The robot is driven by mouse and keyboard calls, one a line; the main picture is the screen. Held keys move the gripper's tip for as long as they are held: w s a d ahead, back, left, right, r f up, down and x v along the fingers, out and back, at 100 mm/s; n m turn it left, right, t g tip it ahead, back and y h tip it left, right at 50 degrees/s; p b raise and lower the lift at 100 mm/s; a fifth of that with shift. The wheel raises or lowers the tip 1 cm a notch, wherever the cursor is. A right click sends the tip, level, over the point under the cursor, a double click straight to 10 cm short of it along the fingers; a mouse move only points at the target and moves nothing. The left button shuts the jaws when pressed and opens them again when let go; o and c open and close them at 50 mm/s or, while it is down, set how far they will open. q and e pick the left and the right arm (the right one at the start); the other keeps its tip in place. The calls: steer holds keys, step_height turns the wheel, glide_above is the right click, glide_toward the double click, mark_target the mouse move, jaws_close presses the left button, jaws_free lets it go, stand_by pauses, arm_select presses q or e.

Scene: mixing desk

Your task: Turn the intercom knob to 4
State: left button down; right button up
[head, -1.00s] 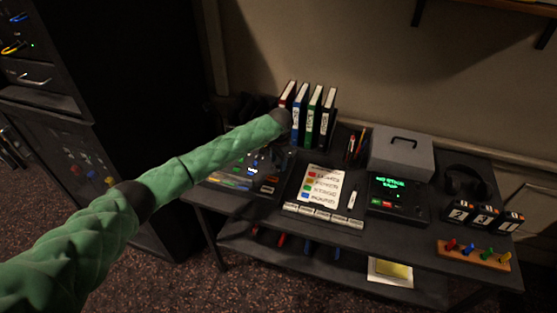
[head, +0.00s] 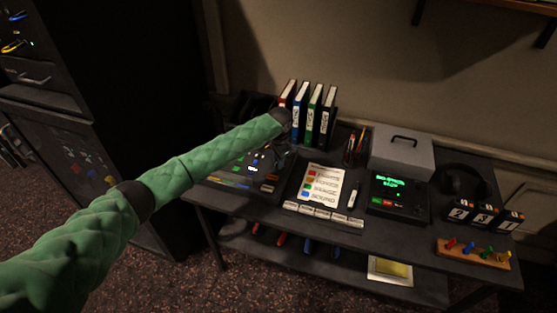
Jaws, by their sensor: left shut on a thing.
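My left arm reaches in from the left over the desk. My left gripper (head: 283,148) is dark and small, pointing down at the back right part of the console. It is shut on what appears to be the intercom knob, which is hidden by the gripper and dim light. The console (head: 245,184) is a dark panel with small lit lights and a row of coloured buttons, partly covered by my forearm. The knob's pointer and numbers cannot be read. My right gripper is not in view.
Binders (head: 313,112) stand behind the gripper. Right of it are a printed card (head: 321,187), a pen cup (head: 355,150), a green-lit display unit (head: 398,197), a grey box (head: 403,152), headphones (head: 463,183), number blocks (head: 484,215) and a peg board (head: 474,254).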

arm_select(q)
steer(key=m, duration=0.8)
steer(key=shift+b, duration=0.35)
steer(key=shift+m, duration=1)
steer(key=m+b, duration=0.1)
steer(key=m, duration=0.1)
steer(key=shift+a+m+h, duration=0.1)
steer(key=shift+m+h, duration=0.2)
steer(key=m+b, duration=0.1)
steer(key=m, duration=0.3)
steer(key=shift+m+b, duration=0.3)
steer(key=m+b, duration=0.1)
steer(key=m, duration=0.2)
steer(key=shift+m, duration=0.8)
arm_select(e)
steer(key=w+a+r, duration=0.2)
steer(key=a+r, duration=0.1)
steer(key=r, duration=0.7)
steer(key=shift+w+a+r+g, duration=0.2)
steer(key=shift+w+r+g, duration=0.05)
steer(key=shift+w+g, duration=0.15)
arm_select(q)
steer(key=shift+b, duration=0.3)
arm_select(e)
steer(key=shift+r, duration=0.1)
